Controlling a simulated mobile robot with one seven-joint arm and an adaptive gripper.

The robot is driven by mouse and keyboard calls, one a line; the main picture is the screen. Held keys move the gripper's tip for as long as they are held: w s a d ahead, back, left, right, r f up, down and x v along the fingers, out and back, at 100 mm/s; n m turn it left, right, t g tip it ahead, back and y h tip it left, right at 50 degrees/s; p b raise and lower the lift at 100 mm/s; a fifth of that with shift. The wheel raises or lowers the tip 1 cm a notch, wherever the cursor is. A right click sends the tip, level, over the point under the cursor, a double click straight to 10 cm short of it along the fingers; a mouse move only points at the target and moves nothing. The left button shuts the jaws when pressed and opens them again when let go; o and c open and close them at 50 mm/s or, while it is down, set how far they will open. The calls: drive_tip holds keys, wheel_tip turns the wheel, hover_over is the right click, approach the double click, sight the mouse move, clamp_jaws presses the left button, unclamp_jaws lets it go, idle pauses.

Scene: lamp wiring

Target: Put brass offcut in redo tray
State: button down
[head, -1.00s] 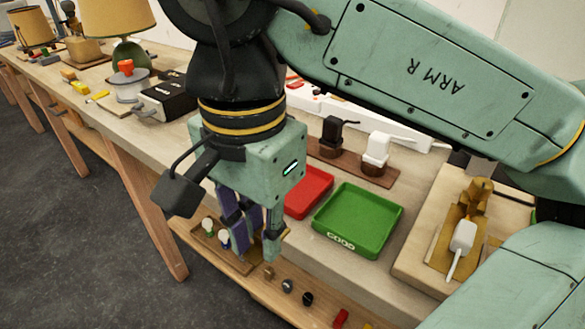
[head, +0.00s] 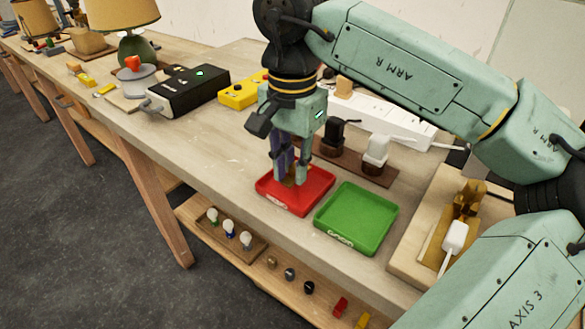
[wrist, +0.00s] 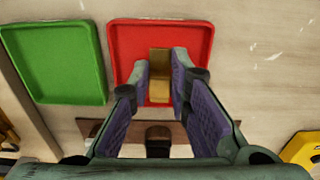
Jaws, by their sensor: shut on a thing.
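The brass offcut (wrist: 159,64) is a small gold-coloured block between the two purple-padded fingers of my gripper (wrist: 163,75). My gripper (head: 289,180) is shut on it and points down over the red tray (head: 313,203). In the wrist view the offcut lies over the inside of the red tray (wrist: 120,40). Whether it touches the tray floor I cannot tell. In the head view the fingers hide most of the offcut.
A green tray (head: 362,212) marked GOOD stands right beside the red one. Behind are dark and white plugs on a brown board (head: 370,173) and a white power strip (head: 390,118). A black box (head: 187,90) stands left. Bulbs (head: 229,227) lie on a lower shelf.

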sight(292, 169)
drive_tip(key=shift+f, duration=0.95)
drive_tip(key=shift+f, duration=0.1)
drive_tip(key=shift+f, duration=0.15)
drive_tip(key=c, duration=1.5)
unclamp_jaws()
drive_tip(key=shift+r, duration=0.2)
wheel_tip(292, 169, up, 12)
drive_tip(key=shift+r+b, duration=0.1)
drive_tip(key=shift+b, duration=0.2)
